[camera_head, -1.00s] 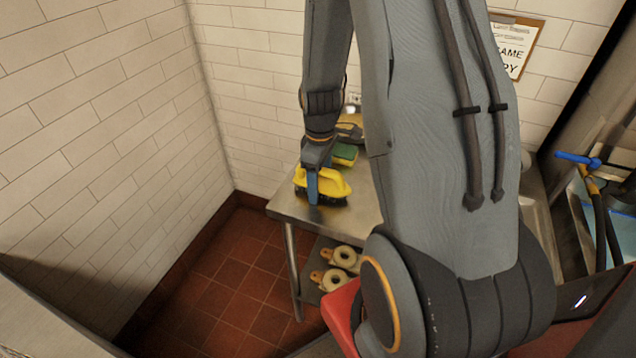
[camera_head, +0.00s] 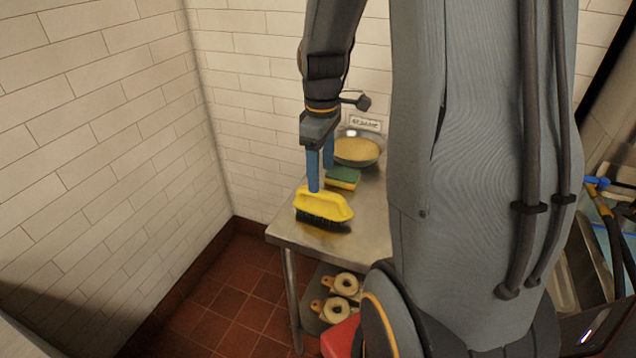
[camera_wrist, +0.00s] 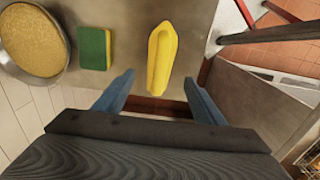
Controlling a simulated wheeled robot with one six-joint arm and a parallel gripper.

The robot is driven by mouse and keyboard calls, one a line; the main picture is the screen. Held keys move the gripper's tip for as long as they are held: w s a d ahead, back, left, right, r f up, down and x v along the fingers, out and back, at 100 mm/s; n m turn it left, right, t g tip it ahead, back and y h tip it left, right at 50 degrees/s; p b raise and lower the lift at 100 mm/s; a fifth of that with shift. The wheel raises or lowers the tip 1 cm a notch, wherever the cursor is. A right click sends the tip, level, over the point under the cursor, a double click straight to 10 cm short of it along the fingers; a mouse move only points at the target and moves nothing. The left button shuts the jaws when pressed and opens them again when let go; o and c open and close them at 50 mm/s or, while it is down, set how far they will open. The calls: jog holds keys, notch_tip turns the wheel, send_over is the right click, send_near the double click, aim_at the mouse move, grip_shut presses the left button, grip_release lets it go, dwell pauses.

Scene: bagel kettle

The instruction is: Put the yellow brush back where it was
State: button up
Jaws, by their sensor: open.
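The yellow brush (camera_head: 323,205) has dark bristles and stands bristles down on the metal table near its front left edge. In the wrist view the brush (camera_wrist: 161,58) lies ahead of the fingertips, its yellow handle lengthwise and a little left of the middle between them. My gripper (camera_head: 320,176) is open and empty, its blue fingers pointing down above and behind the brush. In the wrist view my gripper (camera_wrist: 160,85) has its fingers spread wide with nothing between them.
A green and yellow sponge (camera_head: 343,178) lies just behind the brush. A metal bowl of yellowish grains (camera_head: 357,149) stands at the back by a small sign (camera_head: 365,123). The metal table (camera_head: 290,233) has a brownish patch by the brush. Several rolls (camera_head: 345,285) sit on the lower shelf.

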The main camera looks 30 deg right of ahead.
jog(key=shift+s+a+r, duration=0.1)
jog(key=shift+a+r, duration=0.1)
jog(key=shift+a, duration=0.1)
jog(key=s+a+m+t, duration=0.1)
jog(key=s+a+m, duration=0.6)
jog(key=a, duration=0.5)
jog(key=shift+s+a+m+t, duration=0.2)
jog(key=shift+s+m+t, duration=0.1)
jog(key=shift+s, duration=0.25)
jog(key=shift+f, duration=0.2)
jog(key=shift+f+b, duration=1)
jog(key=shift+f, duration=0.05)
